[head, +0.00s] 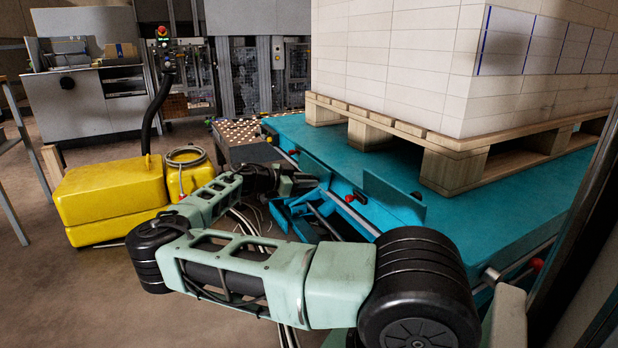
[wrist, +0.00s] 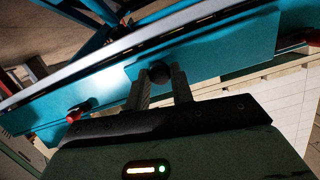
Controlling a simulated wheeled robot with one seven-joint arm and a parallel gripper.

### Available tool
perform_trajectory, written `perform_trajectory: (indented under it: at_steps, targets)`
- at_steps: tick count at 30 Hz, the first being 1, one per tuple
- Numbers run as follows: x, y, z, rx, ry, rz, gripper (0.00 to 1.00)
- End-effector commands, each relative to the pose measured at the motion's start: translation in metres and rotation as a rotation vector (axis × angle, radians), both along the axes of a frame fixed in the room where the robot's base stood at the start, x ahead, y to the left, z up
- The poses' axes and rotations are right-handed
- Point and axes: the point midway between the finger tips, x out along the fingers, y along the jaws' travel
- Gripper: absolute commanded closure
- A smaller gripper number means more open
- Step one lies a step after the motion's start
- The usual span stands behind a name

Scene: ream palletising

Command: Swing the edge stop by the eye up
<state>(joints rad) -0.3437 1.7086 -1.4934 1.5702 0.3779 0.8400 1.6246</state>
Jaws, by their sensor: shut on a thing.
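The edge stop appears as a flat teal plate (wrist: 225,52) in the wrist view, lying along a pale rail. A dark round eye (wrist: 159,72) sits at the plate's edge. My gripper (wrist: 160,78) has its two fingers closed around this eye, one on each side. In the head view my gripper (head: 303,183) reaches the near left side of the teal lift table (head: 480,222), beside upright teal plates (head: 392,200). The eye cannot be made out there, hidden at the fingertips.
A wooden pallet (head: 455,168) with a tall white stack (head: 400,60) stands on the table. Red-tipped handles (wrist: 75,114) flank the plate. A yellow unit (head: 110,195) with a control post and hoses stands left of my arm. Open floor lies at the lower left.

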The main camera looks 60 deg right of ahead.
Motion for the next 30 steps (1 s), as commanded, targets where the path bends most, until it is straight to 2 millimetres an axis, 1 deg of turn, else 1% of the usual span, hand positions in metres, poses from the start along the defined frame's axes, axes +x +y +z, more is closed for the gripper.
perform_trajectory:
  at_steps: [1, 16, 30]
  targets:
    - [0.001, 0.002, 0.010, 0.044, -0.027, -0.002, 1.00]
    - [0.006, 0.010, 0.046, 0.459, -0.260, -0.002, 1.00]
    - [0.002, 0.002, 0.077, 0.847, -0.477, -0.002, 1.00]
